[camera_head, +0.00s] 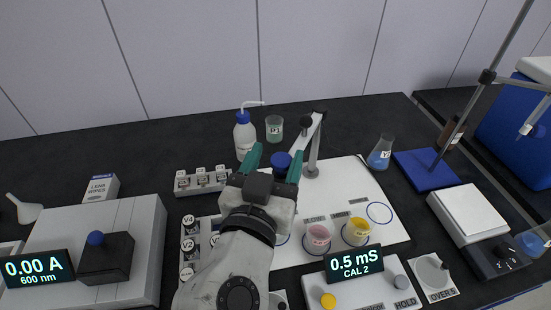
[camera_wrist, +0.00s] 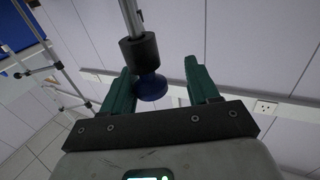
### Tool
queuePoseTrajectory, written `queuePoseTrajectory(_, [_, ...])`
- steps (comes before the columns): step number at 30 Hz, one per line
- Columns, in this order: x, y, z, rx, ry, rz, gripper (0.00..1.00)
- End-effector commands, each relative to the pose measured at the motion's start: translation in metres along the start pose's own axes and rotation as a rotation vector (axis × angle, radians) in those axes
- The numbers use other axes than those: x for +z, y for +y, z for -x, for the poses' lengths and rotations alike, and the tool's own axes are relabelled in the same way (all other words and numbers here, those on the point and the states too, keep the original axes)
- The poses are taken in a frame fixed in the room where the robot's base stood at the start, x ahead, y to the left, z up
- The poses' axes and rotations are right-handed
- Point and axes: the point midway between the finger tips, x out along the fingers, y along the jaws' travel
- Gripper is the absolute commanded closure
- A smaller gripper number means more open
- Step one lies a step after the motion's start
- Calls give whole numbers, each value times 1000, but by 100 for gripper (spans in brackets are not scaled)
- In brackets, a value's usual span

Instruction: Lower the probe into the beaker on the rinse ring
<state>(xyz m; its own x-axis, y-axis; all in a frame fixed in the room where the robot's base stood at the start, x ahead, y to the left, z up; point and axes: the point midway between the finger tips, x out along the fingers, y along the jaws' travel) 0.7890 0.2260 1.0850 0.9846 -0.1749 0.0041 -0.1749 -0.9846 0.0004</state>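My gripper (camera_head: 275,168), with green fingers, reaches over the white mat (camera_head: 345,180). In the wrist view the fingers (camera_wrist: 160,82) stand apart on both sides of a blue knob (camera_wrist: 151,88), with a gap at its right. The knob sits below a black collar on a metal rod. It also shows in the head view (camera_head: 282,160), beside the holder stand (camera_head: 312,165). I cannot make out the probe's tip. A pink beaker (camera_head: 318,237) and a yellow beaker (camera_head: 357,231) stand on the mat.
The meter (camera_head: 353,263) reads 0.5 mS, CAL 2, in front of the beakers. A D1 beaker (camera_head: 274,134) and a wash bottle (camera_head: 244,137) stand behind. Vials V2 to V4 fill a rack (camera_head: 186,225) at left. A flask (camera_head: 381,153) and blue stand base (camera_head: 425,172) are right.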

Motion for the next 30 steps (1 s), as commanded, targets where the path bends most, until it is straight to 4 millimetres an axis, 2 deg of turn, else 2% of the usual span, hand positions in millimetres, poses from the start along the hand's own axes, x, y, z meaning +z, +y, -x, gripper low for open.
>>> queuePoseTrajectory(1, [7,1,-1,4,-14,4,39])
queuePoseTrajectory(8, [9,1,4,3,-15,4,39])
queuePoseTrajectory(11, [10,-1,17,-2,-14,5,39])
queuePoseTrajectory(21, [4,0,81,-3,-4,1,39])
queuePoseTrajectory(24, [3,-1,95,-3,-3,1,39])
queuePoseTrajectory(30, [1,0,108,-1,-1,0,39])
